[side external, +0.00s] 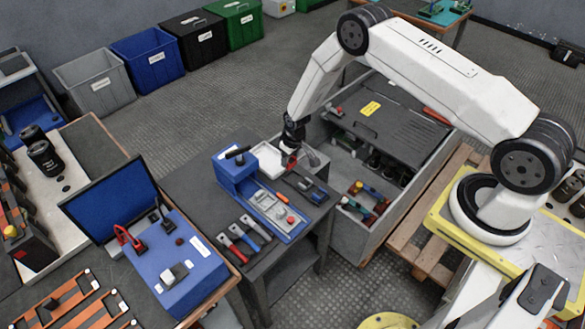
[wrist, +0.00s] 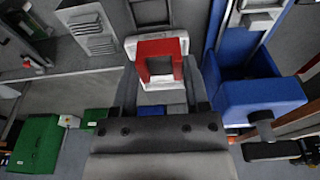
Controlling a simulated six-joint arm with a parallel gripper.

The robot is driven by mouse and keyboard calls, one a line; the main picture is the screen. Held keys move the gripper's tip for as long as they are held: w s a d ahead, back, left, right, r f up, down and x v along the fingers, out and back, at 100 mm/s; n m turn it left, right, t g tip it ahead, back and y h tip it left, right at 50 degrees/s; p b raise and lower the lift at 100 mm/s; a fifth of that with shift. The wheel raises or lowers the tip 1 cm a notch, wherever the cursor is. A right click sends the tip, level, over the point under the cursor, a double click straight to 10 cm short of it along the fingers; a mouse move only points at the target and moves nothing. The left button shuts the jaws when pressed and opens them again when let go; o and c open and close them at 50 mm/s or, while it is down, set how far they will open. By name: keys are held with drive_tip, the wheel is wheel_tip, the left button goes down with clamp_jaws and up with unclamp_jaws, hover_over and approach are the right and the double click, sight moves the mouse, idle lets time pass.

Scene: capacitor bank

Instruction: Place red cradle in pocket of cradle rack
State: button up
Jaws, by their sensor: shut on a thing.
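The red cradle (wrist: 178,66) is a squarish red frame with a dark opening, seen in the wrist view just beyond my gripper (wrist: 161,88). My gripper is shut on it. In the side view my gripper (side external: 291,151) points down over the dark bench, and a small red part of the cradle (side external: 291,162) shows below it. A white piece lies behind and around the cradle in the wrist view; I cannot tell whether they touch. I cannot surely tell which thing is the cradle rack or see its pocket.
A white tray (side external: 267,156) and a blue block with a black handle (side external: 236,172) stand close to my gripper. Hand tools (side external: 243,237) lie at the bench front. A grey crate (side external: 366,235) with a dark lid stands to the right. A blue laptop-like unit (side external: 170,262) is at left.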

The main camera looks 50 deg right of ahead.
drive_tip(key=shift+d, duration=0.6)
drive_tip(key=shift+f, duration=0.15)
drive_tip(key=shift+f, duration=2.5)
drive_tip(key=shift+f, duration=1.1)
idle(0.7)
drive_tip(key=o, duration=1.3)
drive_tip(key=shift+c, duration=0.2)
drive_tip(key=shift+r, duration=4)
drive_tip(key=shift+r, duration=0.1)
